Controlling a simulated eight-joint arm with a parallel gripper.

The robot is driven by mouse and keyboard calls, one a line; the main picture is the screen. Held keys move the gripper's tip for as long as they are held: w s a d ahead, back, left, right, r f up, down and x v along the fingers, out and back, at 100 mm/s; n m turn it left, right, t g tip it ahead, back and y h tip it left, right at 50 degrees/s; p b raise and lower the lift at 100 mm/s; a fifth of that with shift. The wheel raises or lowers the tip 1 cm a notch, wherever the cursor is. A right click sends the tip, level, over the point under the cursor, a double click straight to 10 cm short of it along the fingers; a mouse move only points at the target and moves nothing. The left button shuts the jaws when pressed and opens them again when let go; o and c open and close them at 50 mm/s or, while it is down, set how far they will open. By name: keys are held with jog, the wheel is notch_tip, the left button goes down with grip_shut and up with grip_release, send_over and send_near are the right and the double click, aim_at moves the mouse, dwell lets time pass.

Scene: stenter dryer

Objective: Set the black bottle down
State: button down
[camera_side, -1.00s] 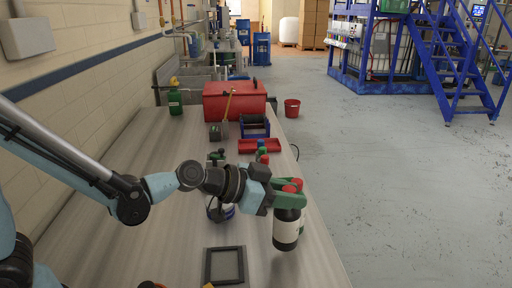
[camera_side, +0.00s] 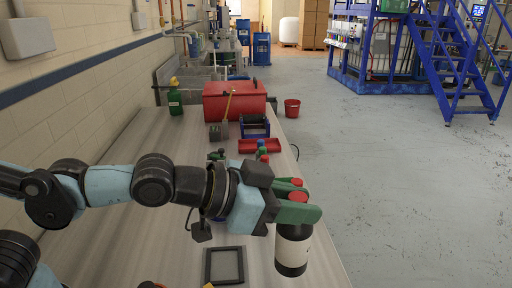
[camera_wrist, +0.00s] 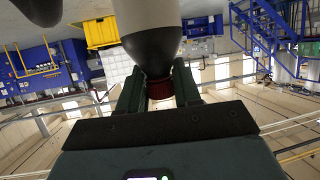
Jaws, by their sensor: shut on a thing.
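The black bottle (camera_side: 292,252) has a white label and a red cap. My gripper (camera_side: 300,200) is shut on it near the cap, and the bottle hangs upright below the green fingers at the right edge of the bench. In the side view I cannot tell whether its base touches the bench. In the wrist view the bottle (camera_wrist: 150,40) runs up from between the fingers (camera_wrist: 158,88), with its red neck part between them.
A dark square frame (camera_side: 225,266) lies on the bench (camera_side: 150,140) left of the bottle. Behind are a red tray (camera_side: 260,146), a blue-framed roller (camera_side: 255,127), a red toolbox (camera_side: 235,100) and a green bottle (camera_side: 175,102). The left part of the bench is clear.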

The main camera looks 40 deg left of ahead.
notch_tip(320, 180, up, 11)
jog(key=shift+f, duration=0.1)
jog(key=w+a, duration=1)
jog(key=w, duration=0.4)
jog(key=w+a, duration=0.9)
jog(key=w, duration=0.5)
notch_tip(320, 180, down, 21)
jog(key=shift+f, duration=0.25)
jog(key=c, duration=0.8)
grip_release()
jog(key=shift+r, duration=0.1)
